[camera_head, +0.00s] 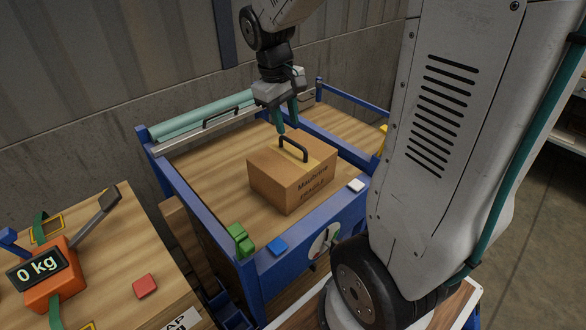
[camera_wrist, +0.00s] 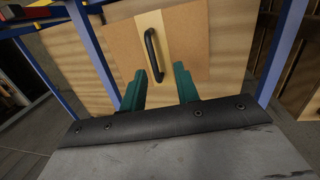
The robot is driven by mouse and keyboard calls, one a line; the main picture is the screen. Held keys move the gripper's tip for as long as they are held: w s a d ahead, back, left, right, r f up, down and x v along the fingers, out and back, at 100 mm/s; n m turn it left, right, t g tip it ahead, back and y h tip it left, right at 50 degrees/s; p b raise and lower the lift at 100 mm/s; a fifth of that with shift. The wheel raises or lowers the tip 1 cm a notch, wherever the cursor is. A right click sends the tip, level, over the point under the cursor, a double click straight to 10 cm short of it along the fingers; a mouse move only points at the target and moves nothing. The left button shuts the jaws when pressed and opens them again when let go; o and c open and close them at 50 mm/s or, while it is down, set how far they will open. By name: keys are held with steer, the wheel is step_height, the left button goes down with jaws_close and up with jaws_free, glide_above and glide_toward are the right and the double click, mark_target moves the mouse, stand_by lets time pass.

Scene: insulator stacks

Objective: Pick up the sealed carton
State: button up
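The sealed carton (camera_head: 290,172) is a brown box with printed lettering on its front and a black handle (camera_head: 293,148) on top. It stands on the wooden top of a blue-framed bench. In the wrist view the carton (camera_wrist: 190,50) shows its top with a pale tape strip and the black handle (camera_wrist: 154,54) running lengthwise. My gripper (camera_head: 286,126) hangs just above and behind the handle, pointing down. In the wrist view its two green fingers (camera_wrist: 160,90) are spread apart with nothing between them; the handle lies just beyond, towards the left finger.
A teal roll (camera_head: 201,115) lies at the back. An orange scale (camera_head: 45,275) reading 0 kg and a red block (camera_head: 145,286) stand on the left table.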

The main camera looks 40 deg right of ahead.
mark_target(292, 141)
steer(key=d+f, duration=0.1)
steer(key=f, duration=0.5)
steer(key=d+f, duration=0.1)
steer(key=f, duration=0.2)
steer(key=shift+w+d, duration=0.35)
steer(key=shift+w, duration=0.05)
jaws_close()
steer(key=shift+w+r, duration=0.1)
steer(key=shift+r, duration=0.05)
stand_by(0.8)
